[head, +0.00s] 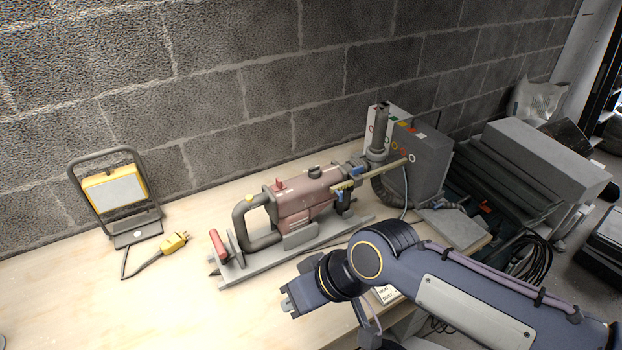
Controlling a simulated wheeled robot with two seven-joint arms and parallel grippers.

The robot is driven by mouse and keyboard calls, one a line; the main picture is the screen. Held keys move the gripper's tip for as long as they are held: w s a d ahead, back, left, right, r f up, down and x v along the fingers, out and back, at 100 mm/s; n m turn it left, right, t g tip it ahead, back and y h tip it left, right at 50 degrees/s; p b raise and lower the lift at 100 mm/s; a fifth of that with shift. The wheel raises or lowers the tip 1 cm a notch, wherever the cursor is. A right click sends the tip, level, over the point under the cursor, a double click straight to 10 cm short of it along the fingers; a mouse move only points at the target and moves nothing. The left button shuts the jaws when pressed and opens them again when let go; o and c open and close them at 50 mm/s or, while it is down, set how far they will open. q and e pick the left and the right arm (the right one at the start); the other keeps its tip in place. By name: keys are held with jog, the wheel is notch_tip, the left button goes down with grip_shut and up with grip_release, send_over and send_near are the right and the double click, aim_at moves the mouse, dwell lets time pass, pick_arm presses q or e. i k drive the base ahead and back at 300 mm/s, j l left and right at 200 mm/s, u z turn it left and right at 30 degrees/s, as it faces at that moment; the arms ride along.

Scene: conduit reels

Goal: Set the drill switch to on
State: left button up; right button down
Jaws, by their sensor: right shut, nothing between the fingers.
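The dull red drill (308,202) lies on its grey stand (290,258) in the middle of the wooden bench, its dark loop handle toward the left. A small red knob (280,184) sits on top of the drill body; it is too small to tell whether it is the switch or how it is set. My right gripper (290,302) is shut and empty, in front of the stand and apart from the drill. Its fingertips are small and point left. My left gripper is out of view.
A yellow work lamp (115,190) and a yellow plug (174,243) are on the bench at left. A grey control box (424,165) stands behind the drill at right. A small sign (388,294) is partly behind my right arm. The front left of the wooden bench (90,300) is clear.

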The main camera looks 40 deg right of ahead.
aim_at(279, 185)
jog(key=z, duration=1.55)
